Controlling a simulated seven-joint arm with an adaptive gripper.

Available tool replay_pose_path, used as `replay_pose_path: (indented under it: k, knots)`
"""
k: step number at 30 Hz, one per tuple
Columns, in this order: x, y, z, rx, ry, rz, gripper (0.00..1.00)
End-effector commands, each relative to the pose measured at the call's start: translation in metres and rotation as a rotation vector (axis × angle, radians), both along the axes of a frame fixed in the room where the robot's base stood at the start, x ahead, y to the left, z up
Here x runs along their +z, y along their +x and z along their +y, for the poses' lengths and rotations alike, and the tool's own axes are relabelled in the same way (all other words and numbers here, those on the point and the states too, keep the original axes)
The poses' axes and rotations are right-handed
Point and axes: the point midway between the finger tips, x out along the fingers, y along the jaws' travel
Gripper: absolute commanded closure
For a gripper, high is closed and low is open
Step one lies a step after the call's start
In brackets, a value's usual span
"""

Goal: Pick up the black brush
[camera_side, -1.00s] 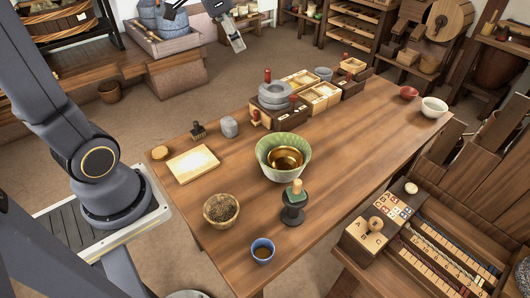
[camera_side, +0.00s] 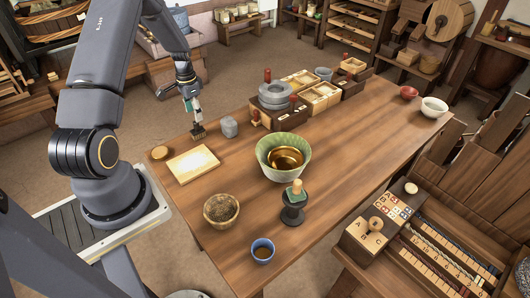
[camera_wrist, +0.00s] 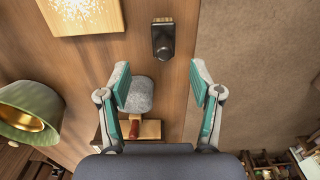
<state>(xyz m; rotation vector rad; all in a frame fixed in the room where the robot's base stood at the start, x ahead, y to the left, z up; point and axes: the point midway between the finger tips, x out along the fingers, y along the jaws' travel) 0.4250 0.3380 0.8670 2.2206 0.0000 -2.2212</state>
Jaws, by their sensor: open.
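My gripper (camera_side: 191,106) points down just above the brush in the side view. In the wrist view my gripper (camera_wrist: 159,78) is open, with teal pads apart and nothing held between them.
A grey stone (camera_side: 229,127) stands close right of the brush, and a pale board (camera_side: 193,163) lies in front of it. A green bowl (camera_side: 268,148) with a brass bowl inside and a stone quern (camera_side: 275,96) stand farther right. The right end of the table is mostly clear.

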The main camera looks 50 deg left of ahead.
Motion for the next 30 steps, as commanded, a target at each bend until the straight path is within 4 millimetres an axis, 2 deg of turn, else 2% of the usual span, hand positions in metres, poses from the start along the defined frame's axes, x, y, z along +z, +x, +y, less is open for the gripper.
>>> replay_pose_path:
  k: [1, 3, 11, 18, 22, 28, 30]
  knots:
    - [-0.012, -0.001, -0.001, 0.000, -0.003, 0.003, 0.35]
    - [-0.025, -0.001, -0.001, 0.000, -0.003, 0.003, 0.35]
    - [-0.047, 0.000, 0.001, 0.000, 0.000, 0.001, 0.35]
    - [-0.083, -0.001, 0.005, -0.001, 0.000, 0.002, 0.35]
    - [-0.093, -0.001, 0.005, -0.001, 0.000, 0.001, 0.35]
    - [-0.093, 0.000, 0.005, -0.001, 0.001, 0.000, 0.35]
    - [-0.093, 0.000, 0.005, -0.001, 0.001, 0.000, 0.41]
